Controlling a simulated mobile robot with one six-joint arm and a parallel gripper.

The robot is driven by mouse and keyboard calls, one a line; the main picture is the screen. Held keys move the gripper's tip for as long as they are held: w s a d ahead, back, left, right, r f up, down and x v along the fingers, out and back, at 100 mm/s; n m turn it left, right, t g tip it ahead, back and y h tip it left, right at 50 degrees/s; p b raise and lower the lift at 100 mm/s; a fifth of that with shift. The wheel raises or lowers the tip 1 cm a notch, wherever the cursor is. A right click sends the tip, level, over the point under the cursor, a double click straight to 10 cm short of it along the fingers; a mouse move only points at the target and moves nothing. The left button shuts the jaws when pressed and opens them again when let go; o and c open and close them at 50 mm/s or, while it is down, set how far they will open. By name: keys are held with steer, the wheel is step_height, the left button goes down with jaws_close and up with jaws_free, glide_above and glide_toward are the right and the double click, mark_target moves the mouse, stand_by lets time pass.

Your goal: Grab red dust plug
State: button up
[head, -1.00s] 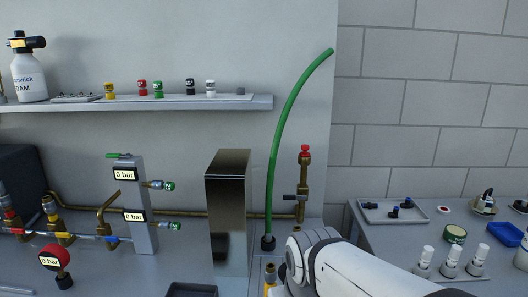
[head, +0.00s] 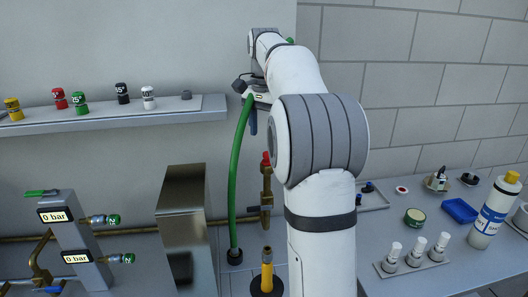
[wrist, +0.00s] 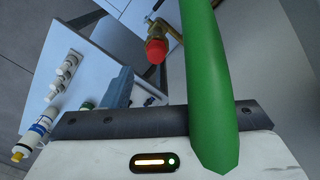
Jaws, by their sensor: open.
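The red dust plug (head: 266,158) caps the top of an upright brass valve (head: 266,190) against the back wall, just right of the green hose. In the wrist view the red plug (wrist: 157,50) is at upper centre, beyond my gripper. My gripper (head: 251,118) is open and empty, above the plug and a little left of it, by the hose's upper end. A blue finger (wrist: 118,88) shows in the wrist view; the other finger is not clearly seen. The green hose (wrist: 205,80) crosses close in front of the wrist camera; I cannot tell whether it touches my gripper.
The green hose (head: 236,180) rises beside the valve, with a steel box (head: 182,215) to its left. A shelf (head: 120,120) holds several coloured nozzles, including a red one (head: 59,98). The right bench holds white cartridges (head: 417,248), a blue tray (head: 459,211) and a bottle (head: 493,215).

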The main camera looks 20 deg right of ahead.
steer(key=f, duration=0.7)
steer(key=shift+s+d+f, duration=0.1)
steer(key=shift+d+f, duration=0.15)
steer(key=shift+d, duration=0.05)
steer(key=shift+c, duration=0.4)
steer(key=c, duration=1)
steer(key=shift+o, duration=0.2)
